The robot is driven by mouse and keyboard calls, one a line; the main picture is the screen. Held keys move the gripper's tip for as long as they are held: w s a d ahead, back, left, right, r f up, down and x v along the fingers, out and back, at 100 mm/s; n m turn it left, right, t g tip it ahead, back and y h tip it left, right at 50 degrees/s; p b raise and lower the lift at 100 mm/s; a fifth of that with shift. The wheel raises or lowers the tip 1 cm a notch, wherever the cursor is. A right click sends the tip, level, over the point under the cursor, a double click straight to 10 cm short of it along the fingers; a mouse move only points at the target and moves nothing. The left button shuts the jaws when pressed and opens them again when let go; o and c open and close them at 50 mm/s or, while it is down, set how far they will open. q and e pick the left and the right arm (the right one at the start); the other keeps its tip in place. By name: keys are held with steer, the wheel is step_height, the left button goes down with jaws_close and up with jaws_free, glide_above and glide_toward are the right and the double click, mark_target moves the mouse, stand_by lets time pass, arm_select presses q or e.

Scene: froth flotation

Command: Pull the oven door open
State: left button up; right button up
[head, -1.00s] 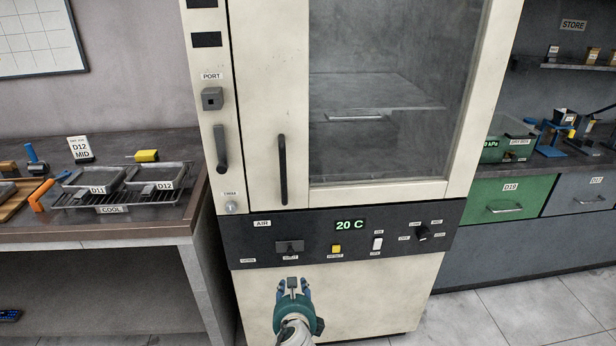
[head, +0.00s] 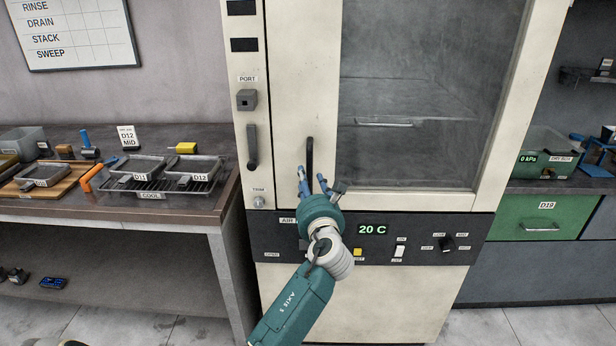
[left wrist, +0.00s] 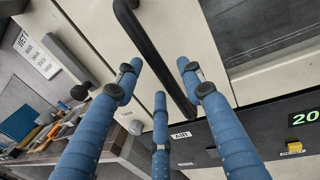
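The oven (head: 385,305) is a tall cream cabinet, and its door (head: 290,80) with a large glass window looks shut. A black vertical bar handle (head: 310,152) is on the left part of the door. My left gripper (head: 313,180) is at the lower end of this handle and partly covers it. In the left wrist view the blue fingers of the left gripper (left wrist: 160,80) are spread open, and the handle (left wrist: 145,42) runs slantwise between and beyond the fingertips. I cannot tell whether they touch it. My right gripper is not in view.
A shorter dark lever (head: 252,147) sits left of the door under the PORT box. The control panel (head: 470,253) below reads 20 C. A bench (head: 130,215) with trays stands left, and a green drawer (head: 540,222) is right.

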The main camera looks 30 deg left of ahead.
arm_select(q)
steer(key=shift+x, duration=1.15)
jaws_close()
steer(key=shift+s+d, duration=0.1)
steer(key=shift+s, duration=0.05)
